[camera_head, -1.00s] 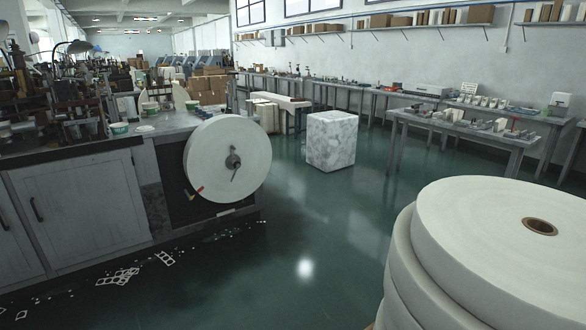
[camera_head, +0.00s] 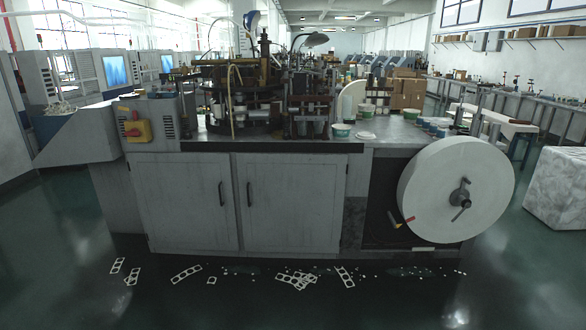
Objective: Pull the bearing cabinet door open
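A grey machine cabinet (camera_head: 240,240) stands ahead, with two closed doors side by side under the worktop. The left door (camera_head: 182,205) has a dark vertical handle (camera_head: 221,194) near its right edge. The right door (camera_head: 300,205) has a dark vertical handle (camera_head: 249,193) near its left edge. I cannot tell which one is the bearing cabinet door. My gripper is not in view.
A large white paper roll (camera_head: 452,190) is mounted at the cabinet's right end. Machinery and cups crowd the worktop (camera_head: 395,130). White paper scraps (camera_head: 297,280) lie on the dark green floor in front. A pale block (camera_head: 562,190) stands at right; the near floor is otherwise clear.

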